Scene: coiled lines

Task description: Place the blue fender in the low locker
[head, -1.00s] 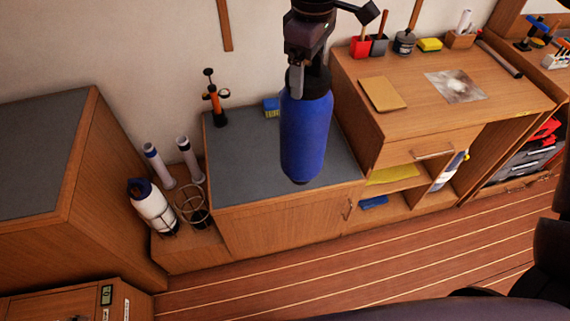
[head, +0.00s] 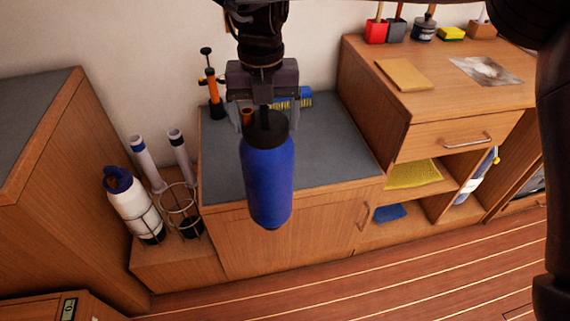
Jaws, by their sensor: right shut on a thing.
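The blue fender (head: 267,185), a blue cylinder with a black top, hangs upright in the air. My right gripper (head: 264,118) is shut on its black top end. The fender shows in front of a low wooden locker with a grey top (head: 225,165), hiding part of its top and front. The locker's front door (head: 315,235) looks closed, with a handle (head: 362,214) at its right side. My left gripper is not in view.
An orange pump (head: 213,95) and a blue-and-yellow brush (head: 296,98) stand at the back of the grey top. Left of it are a white fender (head: 130,205) and a wire ring holder (head: 181,205). A taller desk (head: 430,95) with open shelves stands right.

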